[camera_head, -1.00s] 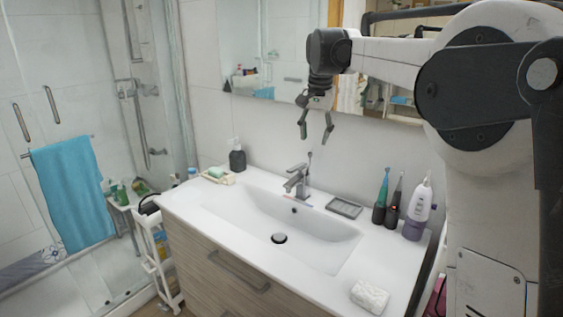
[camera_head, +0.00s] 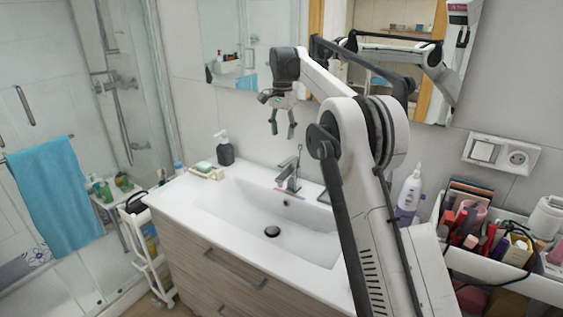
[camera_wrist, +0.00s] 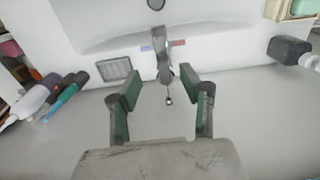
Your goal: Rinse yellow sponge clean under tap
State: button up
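My gripper (camera_head: 282,133) is open and empty, hanging fingers-down above the back of the basin, over the tap (camera_head: 290,172). In the wrist view my gripper's green-padded fingers (camera_wrist: 152,82) are spread, with the tap (camera_wrist: 162,60) showing between and beyond them. I see no water running. The white basin (camera_head: 228,205) looks empty apart from its dark drain. No yellow sponge is recognisable in the current views. A pale green block (camera_head: 204,166) sits in a small dish at the counter's left back; I cannot tell whether it is soap or sponge.
A dark pump bottle (camera_head: 224,153) stands by the back wall. In the wrist view a ridged grey dish (camera_wrist: 115,69), toothbrushes (camera_wrist: 66,92) and a white bottle (camera_wrist: 30,103) lie left of the tap. A crowded cosmetics cart (camera_head: 460,255) stands right. My arm hides the counter's right end.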

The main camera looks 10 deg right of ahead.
aim_at(282, 164)
notch_tip(282, 164, down, 12)
jog(key=shift+f+p, duration=0.2)
jog(key=shift+p, duration=0.25)
jog(key=shift+c, duration=0.3)
grip_shut()
